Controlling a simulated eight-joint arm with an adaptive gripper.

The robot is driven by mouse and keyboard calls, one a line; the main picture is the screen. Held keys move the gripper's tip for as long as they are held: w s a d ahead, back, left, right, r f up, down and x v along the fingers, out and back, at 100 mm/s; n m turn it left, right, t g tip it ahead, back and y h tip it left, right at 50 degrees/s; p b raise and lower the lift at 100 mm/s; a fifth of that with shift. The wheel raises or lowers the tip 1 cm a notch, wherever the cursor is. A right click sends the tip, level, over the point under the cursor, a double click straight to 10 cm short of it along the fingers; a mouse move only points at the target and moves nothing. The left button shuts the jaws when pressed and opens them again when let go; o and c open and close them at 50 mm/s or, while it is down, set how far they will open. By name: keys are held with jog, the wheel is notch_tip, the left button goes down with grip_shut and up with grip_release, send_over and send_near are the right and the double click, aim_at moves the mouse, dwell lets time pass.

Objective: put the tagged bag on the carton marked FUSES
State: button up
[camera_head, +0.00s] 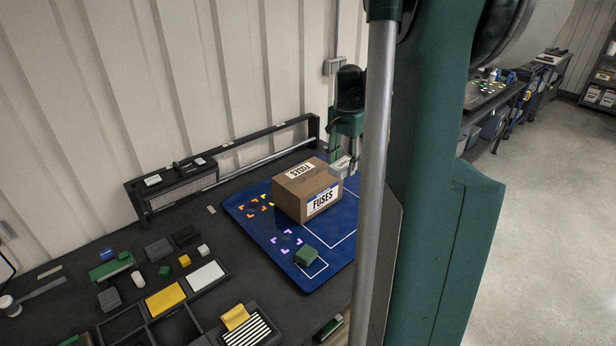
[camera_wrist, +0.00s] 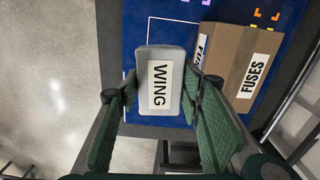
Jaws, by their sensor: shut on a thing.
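The blue mat (camera_head: 258,237) carries coloured corner marks and a green block (camera_head: 307,256). A black rail rack (camera_head: 225,160) runs along the wall behind. A divided tray with a yellow block (camera_head: 165,300) and several small blocks lie to the left.

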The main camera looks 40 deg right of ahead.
jog(key=w+d, duration=0.3)
jog(key=w, duration=0.8)
jog(key=m+p, duration=0.1)
jog(key=p, duration=0.1)
send_over(308, 176)
notch_tip(308, 176, down, 5)
jog(key=shift+w+d+f, duration=0.1)
jog(key=shift+w, duration=0.05)
jog(key=shift+f, duration=3.1)
jog(key=shift+f, duration=1.85)
jog(key=shift+f, duration=0.15)
